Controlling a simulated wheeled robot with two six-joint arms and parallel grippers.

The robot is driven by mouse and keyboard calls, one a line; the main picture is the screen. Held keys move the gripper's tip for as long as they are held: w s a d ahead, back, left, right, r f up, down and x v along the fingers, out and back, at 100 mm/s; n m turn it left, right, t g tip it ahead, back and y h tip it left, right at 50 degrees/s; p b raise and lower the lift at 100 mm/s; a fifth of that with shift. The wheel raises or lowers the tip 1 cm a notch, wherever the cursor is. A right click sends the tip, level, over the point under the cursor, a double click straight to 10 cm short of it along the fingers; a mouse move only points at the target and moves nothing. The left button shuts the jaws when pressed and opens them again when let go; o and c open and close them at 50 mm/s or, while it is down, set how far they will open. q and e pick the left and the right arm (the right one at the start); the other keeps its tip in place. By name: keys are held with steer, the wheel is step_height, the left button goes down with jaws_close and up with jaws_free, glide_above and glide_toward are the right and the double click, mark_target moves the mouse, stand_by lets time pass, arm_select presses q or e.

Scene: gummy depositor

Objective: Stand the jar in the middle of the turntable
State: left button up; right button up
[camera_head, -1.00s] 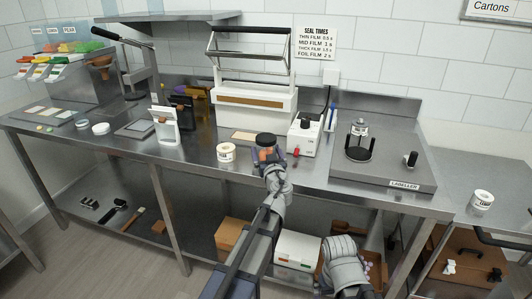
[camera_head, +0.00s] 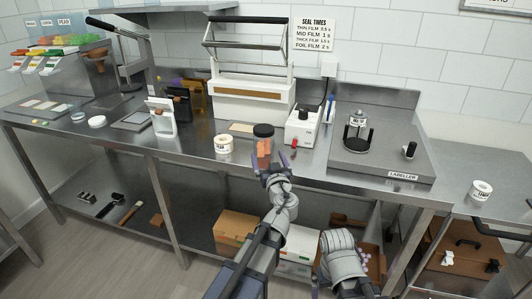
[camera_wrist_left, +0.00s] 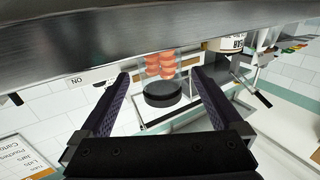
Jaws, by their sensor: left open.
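The jar (camera_head: 264,148) is clear, with orange-red pieces inside and a black lid. It stands upright on the steel bench near its front edge, right of a white label roll (camera_head: 223,145). My left gripper (camera_head: 270,167) is open just in front of the jar, on the near side. In the left wrist view, which is upside down, the jar (camera_wrist_left: 160,66) shows beyond and between the two spread fingers (camera_wrist_left: 161,74). The turntable (camera_head: 356,152) is a black round piece on the labeller (camera_head: 390,165) to the right, empty of any jar. My right gripper is out of sight.
A large white sealer (camera_head: 250,105) is behind the jar. A white stand (camera_head: 161,118) is farther left. Another roll (camera_head: 481,190) sits on the right-hand table.

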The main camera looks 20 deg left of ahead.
mark_target(264, 141)
arm_select(q)
steer(key=shift+s+a+r+m+t+h+p, duration=0.3)
steer(key=shift+a+r+m+h+p, duration=0.2)
steer(key=shift+r+h+p, duration=0.2)
steer(key=shift+a+r+m+t+h+p, duration=0.15)
steer(key=shift+r+m+t+h+p, duration=0.15)
steer(key=shift+m+h, duration=0.3)
steer(key=shift+w+h, duration=0.3)
steer(key=shift+w, duration=0.1)
steer(key=shift+x, duration=3.6)
steer(key=shift+s+a+f, duration=0.1)
steer(key=c, duration=1.2)
steer(key=shift+c, duration=0.2)
